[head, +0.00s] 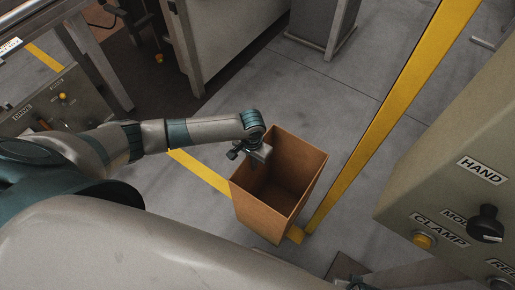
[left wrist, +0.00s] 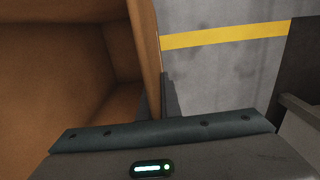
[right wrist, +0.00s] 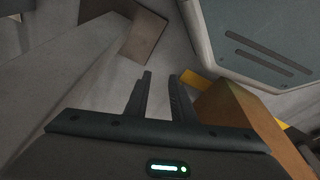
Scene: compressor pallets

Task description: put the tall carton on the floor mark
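The tall brown carton (head: 262,207), open at the top, is in the middle of the head view, and its wall fills much of the left wrist view (left wrist: 60,70). My left gripper (head: 255,157) is at its rim on the left side, with the wall (left wrist: 149,50) between its fingers. I cannot tell whether the carton touches the floor. My right gripper (right wrist: 160,85) is open and empty; the carton (right wrist: 237,115) is to its right in the right wrist view.
A control panel (head: 450,190) with a black knob and yellow button stands at the right. Another panel (head: 55,105) and machine frames are at the left and back. A flat brown piece (right wrist: 143,35) lies beyond my right gripper. Grey floor (head: 300,85) behind the carton is clear.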

